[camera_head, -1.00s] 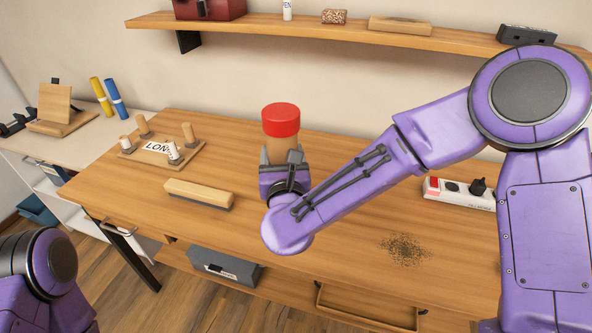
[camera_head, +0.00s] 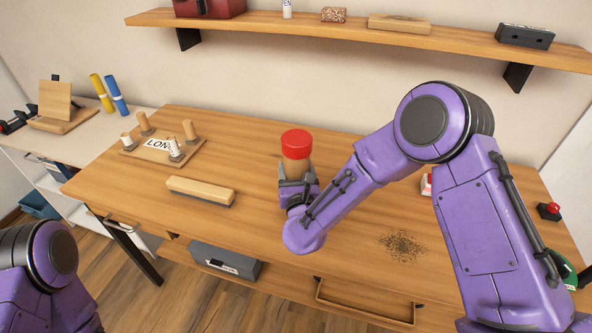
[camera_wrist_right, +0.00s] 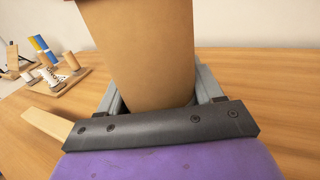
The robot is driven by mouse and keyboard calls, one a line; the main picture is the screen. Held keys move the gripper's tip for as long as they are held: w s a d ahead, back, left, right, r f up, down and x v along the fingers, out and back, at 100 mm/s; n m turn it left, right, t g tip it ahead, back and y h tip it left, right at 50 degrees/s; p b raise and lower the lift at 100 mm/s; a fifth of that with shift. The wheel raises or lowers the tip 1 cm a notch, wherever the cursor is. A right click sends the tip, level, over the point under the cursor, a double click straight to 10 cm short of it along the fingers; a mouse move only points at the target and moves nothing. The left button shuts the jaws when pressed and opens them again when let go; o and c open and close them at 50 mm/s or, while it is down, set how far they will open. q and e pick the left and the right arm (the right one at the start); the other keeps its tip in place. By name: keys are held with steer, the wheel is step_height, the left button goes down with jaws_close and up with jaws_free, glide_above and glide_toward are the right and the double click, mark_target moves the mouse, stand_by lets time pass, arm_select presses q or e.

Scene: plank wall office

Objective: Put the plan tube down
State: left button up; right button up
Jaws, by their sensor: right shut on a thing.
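The plan tube (camera_head: 297,146) is a brown cardboard cylinder with a red cap. It stands upright in my right gripper (camera_head: 297,183), over the middle of the wooden desk (camera_head: 260,225). In the right wrist view, the gripper's fingers (camera_wrist_right: 160,105) are on either side of the tube (camera_wrist_right: 145,50), shut on it. The tube's lower end is hidden by the gripper, so I cannot tell whether it touches the desk. At the lower left only a link of my left arm shows; its gripper is out of view.
A wooden brush (camera_head: 200,190) lies left of the gripper. A peg board (camera_head: 145,149) with a paper label stands behind it. Dark crumbs (camera_head: 403,246) lie right of the gripper. A red button (camera_head: 549,211) is at the far right. A shelf (camera_head: 360,33) hangs above.

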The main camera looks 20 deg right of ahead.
steer(key=o, duration=1.1)
steer(key=shift+f, duration=0.1)
steer(key=shift+s+r+p, duration=0.1)
steer(key=shift+r+p, duration=0.15)
steer(key=shift+p, duration=0.05)
steer(key=b+v, duration=0.3)
steer(key=v, duration=0.9)
